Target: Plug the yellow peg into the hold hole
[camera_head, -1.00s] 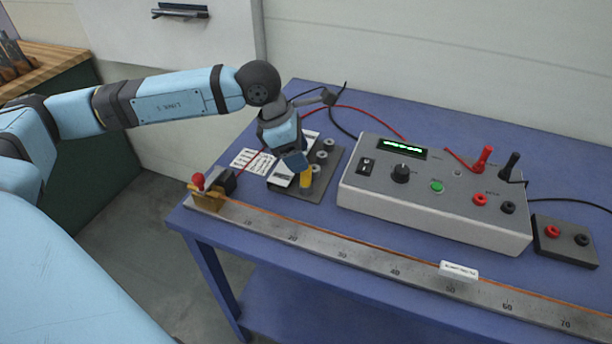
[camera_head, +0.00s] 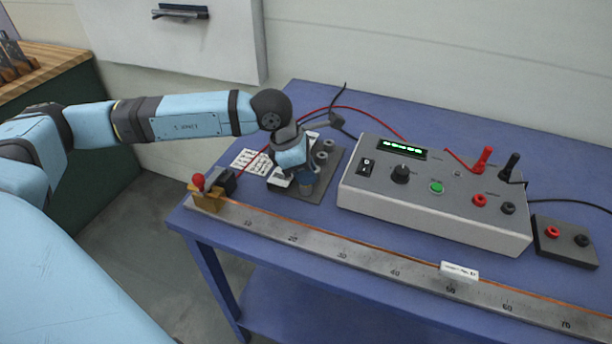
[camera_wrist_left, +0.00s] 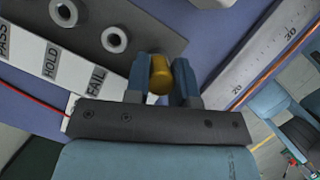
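The yellow peg (camera_wrist_left: 160,76) stands between the two blue fingers of my left gripper (camera_wrist_left: 164,80), in line with the FAIL label (camera_wrist_left: 96,79). The fingers are close on both sides of it; whether they press on it is not clear. In the head view my left gripper (camera_head: 305,188) is down at the near end of the dark plate and hides the peg. The hold hole (camera_wrist_left: 115,40) is an empty grey ring beside the peg, in line with the HOLD label (camera_wrist_left: 50,62); it also shows in the head view (camera_head: 321,157). My right gripper is not in view.
Another empty ring (camera_wrist_left: 63,12) lies beyond the hold hole, in line with PASS. A grey control box (camera_head: 435,190) stands right of the plate. A long ruler (camera_head: 340,252) runs along the table's front edge. A red wire (camera_head: 350,107) crosses behind.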

